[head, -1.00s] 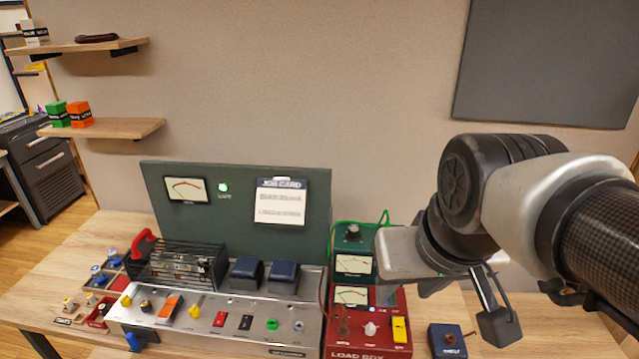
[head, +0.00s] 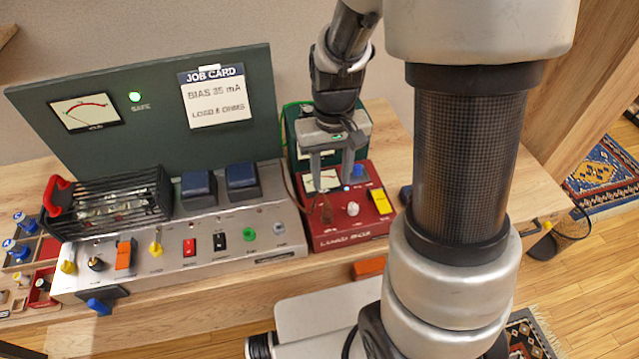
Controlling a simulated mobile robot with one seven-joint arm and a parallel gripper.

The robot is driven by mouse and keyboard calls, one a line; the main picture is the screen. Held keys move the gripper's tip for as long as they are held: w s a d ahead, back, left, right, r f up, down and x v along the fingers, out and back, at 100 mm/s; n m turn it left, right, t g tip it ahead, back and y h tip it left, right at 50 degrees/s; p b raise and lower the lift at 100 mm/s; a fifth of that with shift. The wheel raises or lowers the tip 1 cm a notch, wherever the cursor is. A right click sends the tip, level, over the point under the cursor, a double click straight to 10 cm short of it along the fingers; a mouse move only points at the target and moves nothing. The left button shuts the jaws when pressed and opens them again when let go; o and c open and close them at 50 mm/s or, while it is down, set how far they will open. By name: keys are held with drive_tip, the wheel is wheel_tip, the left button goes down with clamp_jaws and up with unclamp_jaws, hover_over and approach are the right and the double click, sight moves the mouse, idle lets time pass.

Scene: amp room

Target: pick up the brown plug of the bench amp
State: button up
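The brown plug (head: 323,211) stands at the front left of the red load box (head: 330,243), and a thin brown lead runs from it toward the bench amp. The bench amp (head: 180,268) is a silver chassis with knobs and switches along its front, left of the load box. My gripper (head: 331,178) points down above the back of the load box. Its two fingers are apart with nothing seen between them. In the picture the fingertips lie just above the plug, and they look clear of it. The fingers cover part of the load box's meter.
A white knob (head: 352,209) and a yellow switch (head: 381,201) are right of the plug. A green box (head: 372,142) stands behind. The tall green panel (head: 150,80) carries a job card (head: 217,97). Small parts trays (head: 45,250) lie at the left.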

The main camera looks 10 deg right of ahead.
sight(327, 204)
wheel_tip(327, 204, down, 6)
drive_tip(key=shift+r, duration=0.1)
drive_tip(key=shift+a+f, duration=0.2)
drive_tip(key=shift+f, duration=1.2)
drive_tip(key=shift+a+f, duration=0.15)
drive_tip(key=shift+f, duration=1.25)
clamp_jaws()
